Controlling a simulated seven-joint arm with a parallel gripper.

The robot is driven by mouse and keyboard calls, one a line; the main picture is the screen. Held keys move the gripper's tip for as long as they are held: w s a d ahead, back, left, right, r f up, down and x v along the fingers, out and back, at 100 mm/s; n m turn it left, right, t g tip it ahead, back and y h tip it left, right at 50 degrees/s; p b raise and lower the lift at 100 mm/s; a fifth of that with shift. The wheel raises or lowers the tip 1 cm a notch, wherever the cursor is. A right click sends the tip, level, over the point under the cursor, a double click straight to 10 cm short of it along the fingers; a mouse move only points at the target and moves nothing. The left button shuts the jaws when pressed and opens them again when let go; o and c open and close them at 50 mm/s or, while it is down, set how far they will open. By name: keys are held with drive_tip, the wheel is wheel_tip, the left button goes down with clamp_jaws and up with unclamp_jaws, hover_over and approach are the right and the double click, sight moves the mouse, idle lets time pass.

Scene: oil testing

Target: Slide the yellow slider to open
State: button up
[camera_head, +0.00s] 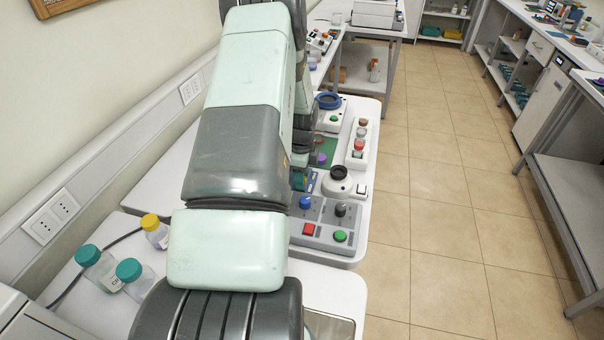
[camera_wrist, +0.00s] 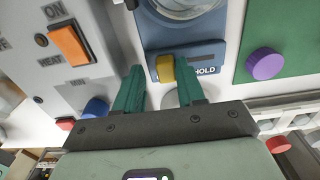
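The yellow slider (camera_wrist: 166,69) is a small knob on a blue panel (camera_wrist: 208,62), at the left end of a short dark slot, beside the printed word "HOLD". It shows in the wrist view only; my arm hides that area in the head view. My gripper (camera_wrist: 160,80) has two green fingers, apart and open. The fingertips lie on either side of the slider in the picture, with a visible gap on each side. I cannot tell how far they are from the panel in depth.
A grey box with an orange rocker switch (camera_wrist: 68,45) stands left of the fingers. A purple knob (camera_wrist: 265,64) on a green panel lies to the right. Red (camera_head: 309,229) and green (camera_head: 340,236) buttons are on the grey control panel. Bottles (camera_head: 100,268) stand at left.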

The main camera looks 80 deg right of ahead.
drive_tip(key=shift+o, duration=0.4)
drive_tip(key=shift+d, duration=0.1)
drive_tip(key=shift+r, duration=0.3)
wheel_tip(320, 180, up, 10)
drive_tip(key=shift+r, duration=0.1)
idle(0.3)
